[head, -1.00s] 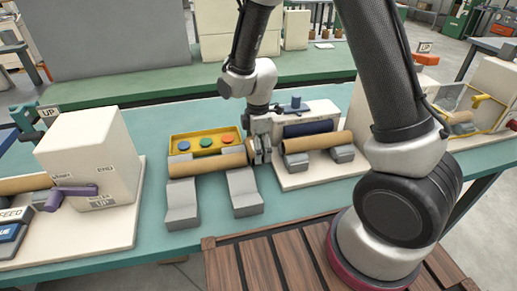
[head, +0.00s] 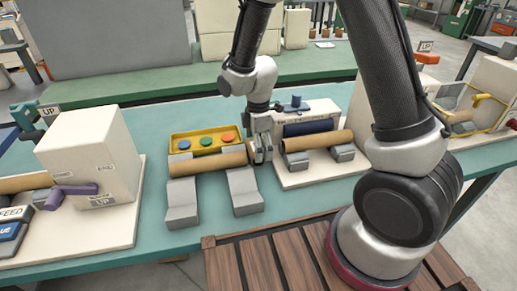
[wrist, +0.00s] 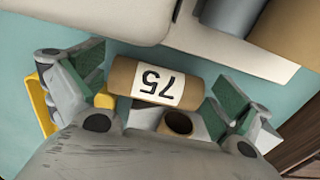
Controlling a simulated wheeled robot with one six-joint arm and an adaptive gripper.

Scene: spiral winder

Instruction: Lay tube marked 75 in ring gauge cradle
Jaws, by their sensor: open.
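The short brown tube marked 75 (wrist: 154,82) shows in the wrist view with its white label upside down. It lies crosswise between the two green finger pads of my gripper (wrist: 163,87), which is open. I cannot tell whether either pad touches it. In the head view my gripper (head: 262,148) points down just right of a long brown tube (head: 207,162); the tube marked 75 cannot be made out there. The long tube lies across two grey V-blocks (head: 244,192). Another brown tube (head: 318,141) rests on grey blocks on a cream base. I cannot tell which support is the ring gauge cradle.
A yellow tray (head: 178,148) with coloured discs lies behind the long tube. A dark blue cylinder (head: 308,127) sits behind the right-hand tube. A white box machine (head: 90,150) stands at left. The teal bench (head: 150,238) is bare in front of the V-blocks.

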